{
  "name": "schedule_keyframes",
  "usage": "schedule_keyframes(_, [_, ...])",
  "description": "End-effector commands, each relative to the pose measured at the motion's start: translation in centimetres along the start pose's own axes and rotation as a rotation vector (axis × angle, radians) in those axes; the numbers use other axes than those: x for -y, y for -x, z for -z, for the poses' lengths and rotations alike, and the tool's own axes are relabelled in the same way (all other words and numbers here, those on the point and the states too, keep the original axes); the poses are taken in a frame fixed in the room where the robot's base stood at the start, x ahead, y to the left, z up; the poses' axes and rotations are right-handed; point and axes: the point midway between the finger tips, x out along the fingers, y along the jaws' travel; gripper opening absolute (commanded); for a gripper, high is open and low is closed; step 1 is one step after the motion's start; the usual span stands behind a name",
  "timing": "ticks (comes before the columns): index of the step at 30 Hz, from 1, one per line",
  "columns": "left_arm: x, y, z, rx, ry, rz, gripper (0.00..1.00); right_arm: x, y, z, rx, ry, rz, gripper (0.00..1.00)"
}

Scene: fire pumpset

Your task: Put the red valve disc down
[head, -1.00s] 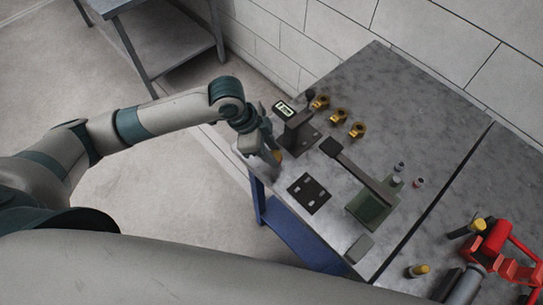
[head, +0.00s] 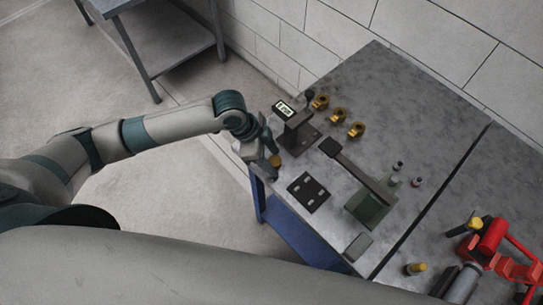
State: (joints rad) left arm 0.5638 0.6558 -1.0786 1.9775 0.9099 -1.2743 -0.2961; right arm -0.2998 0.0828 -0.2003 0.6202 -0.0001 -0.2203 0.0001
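I cannot make out the red valve disc for certain. A small dark-and-pale piece with a reddish side (head: 416,182) stands on the metal bench (head: 420,110), right of the green-based lever tool (head: 372,208). My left gripper (head: 270,152) is at the bench's near left corner, beside the dark stand with a small display (head: 284,108). A small round brass-orange piece (head: 275,161) shows at its fingers; whether it is gripped is too small to tell. My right gripper is not in view.
A black slotted plate (head: 309,192) lies near the front edge. The bench's back right area is clear.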

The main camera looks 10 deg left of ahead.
Motion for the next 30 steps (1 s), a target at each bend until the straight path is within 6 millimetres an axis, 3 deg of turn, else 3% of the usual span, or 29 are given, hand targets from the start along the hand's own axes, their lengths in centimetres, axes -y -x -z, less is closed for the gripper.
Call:
schedule_keyframes(8, [0.0, 0.3, 0.1, 0.0, -0.001, 0.001, 0.5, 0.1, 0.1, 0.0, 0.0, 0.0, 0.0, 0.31])
schedule_keyframes(14, [0.1, 1.9, 0.1, -0.001, 0.0, 0.002, 0.5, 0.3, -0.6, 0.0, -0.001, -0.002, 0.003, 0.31])
schedule_keyframes(30, [0.2, 10.7, 0.1, -0.001, 0.0, 0.003, 0.5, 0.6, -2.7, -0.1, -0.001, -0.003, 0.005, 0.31])
